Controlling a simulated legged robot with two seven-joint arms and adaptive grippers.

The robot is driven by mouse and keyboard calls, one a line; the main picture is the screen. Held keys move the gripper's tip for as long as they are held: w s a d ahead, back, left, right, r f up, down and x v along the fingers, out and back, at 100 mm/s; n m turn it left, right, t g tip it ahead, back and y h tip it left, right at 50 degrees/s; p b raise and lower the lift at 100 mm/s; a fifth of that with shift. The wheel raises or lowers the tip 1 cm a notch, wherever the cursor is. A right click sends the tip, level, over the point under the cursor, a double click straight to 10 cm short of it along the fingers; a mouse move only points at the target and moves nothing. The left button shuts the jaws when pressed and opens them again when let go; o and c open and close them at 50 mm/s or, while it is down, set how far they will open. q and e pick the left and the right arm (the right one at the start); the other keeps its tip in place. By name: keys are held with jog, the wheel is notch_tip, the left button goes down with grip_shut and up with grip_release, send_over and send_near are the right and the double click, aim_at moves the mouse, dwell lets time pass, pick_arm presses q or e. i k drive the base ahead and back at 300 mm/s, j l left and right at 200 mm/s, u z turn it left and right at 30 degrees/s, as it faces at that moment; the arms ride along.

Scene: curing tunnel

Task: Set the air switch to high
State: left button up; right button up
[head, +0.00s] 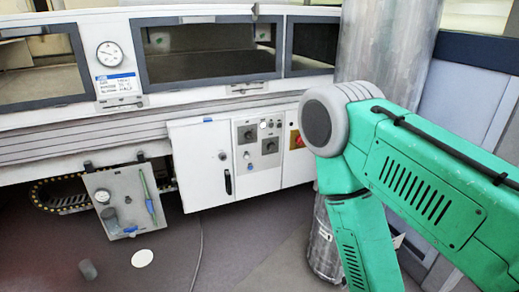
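A grey control panel (259,142) is set in the white cabinet front, below the tunnel windows. It carries an upper dark knob (248,134) and a lower dark knob (269,146), with small buttons near them. Labels are too small to read, so I cannot tell which knob is the air switch or its setting. A red and yellow switch (296,139) sits just right of the panel, close to my arm in the picture. My green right arm comes in from the right and bends down out of the frame. Neither gripper shows.
A metal column (385,40) stands behind my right arm. A grey plate with a gauge and green tool (122,200) hangs at lower left. A white disc (142,258) and a small grey cylinder (87,270) lie on the floor. Floor before the cabinet is mostly clear.

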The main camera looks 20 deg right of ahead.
aim_at(248, 135)
jog(key=i+l, duration=0.1)
jog(key=l, duration=0.25)
jog(key=i+l+z, duration=0.1)
jog(key=l, duration=0.25)
jog(key=i+l+z, duration=0.1)
jog(key=l, duration=0.3)
jog(key=i+l, duration=0.2)
jog(key=i+l+z, duration=0.1)
jog(key=l, duration=0.35)
